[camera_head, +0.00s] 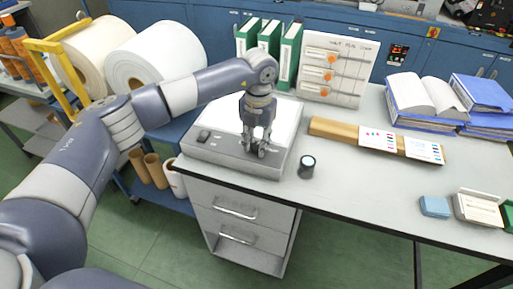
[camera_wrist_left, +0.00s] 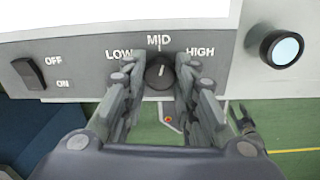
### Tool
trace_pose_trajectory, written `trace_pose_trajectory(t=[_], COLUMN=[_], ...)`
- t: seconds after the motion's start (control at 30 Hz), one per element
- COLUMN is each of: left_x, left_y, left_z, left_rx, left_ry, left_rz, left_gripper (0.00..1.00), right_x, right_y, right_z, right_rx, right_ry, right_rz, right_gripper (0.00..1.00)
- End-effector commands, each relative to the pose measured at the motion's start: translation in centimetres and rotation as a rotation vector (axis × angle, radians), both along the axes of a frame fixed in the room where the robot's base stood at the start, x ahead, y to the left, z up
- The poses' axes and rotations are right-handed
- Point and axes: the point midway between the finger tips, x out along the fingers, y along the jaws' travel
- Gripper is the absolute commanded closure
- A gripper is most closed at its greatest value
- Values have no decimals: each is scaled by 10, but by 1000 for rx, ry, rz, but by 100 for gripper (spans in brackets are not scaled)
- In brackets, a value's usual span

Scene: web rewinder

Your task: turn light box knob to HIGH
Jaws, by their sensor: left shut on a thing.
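The light box (camera_head: 230,152) is a grey box with a white lit top at the front left of the table. Its front panel shows in the left wrist view with a dark round knob (camera_wrist_left: 159,72) under the labels LOW, MID and HIGH. The knob's pointer mark stands near MID. My left gripper (camera_head: 257,148) is over the front edge of the box. In the left wrist view its two fingers (camera_wrist_left: 160,88) stand on both sides of the knob and are shut on it. The right gripper is not in view.
An OFF/ON rocker switch (camera_wrist_left: 28,74) is left of the knob on the panel. A small black cylinder with a lens (camera_head: 307,166) stands just right of the box. A brown bar (camera_head: 340,132) lies behind it.

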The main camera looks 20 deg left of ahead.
Motion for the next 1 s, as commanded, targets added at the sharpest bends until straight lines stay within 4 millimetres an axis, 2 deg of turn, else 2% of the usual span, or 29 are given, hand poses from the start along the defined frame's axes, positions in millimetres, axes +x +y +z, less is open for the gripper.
trace_pose_trajectory(t=[0.03, 0.4, 0.7, 1.0], left_x=[1, 1, 1, 1], left_y=[0, 0, 0, 0], left_z=[-3, -1, 0, 1], left_rx=[-1, 1, 0, -1], left_ry=[-6, -6, -6, -7], left_rz=[-42, -391, -624, -758], left_gripper=[97, 97, 97, 97], right_x=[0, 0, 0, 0], right_y=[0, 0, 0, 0], right_z=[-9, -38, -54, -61], right_rx=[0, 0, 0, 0], right_ry=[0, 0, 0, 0], right_rz=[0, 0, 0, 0], right_gripper=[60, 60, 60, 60])
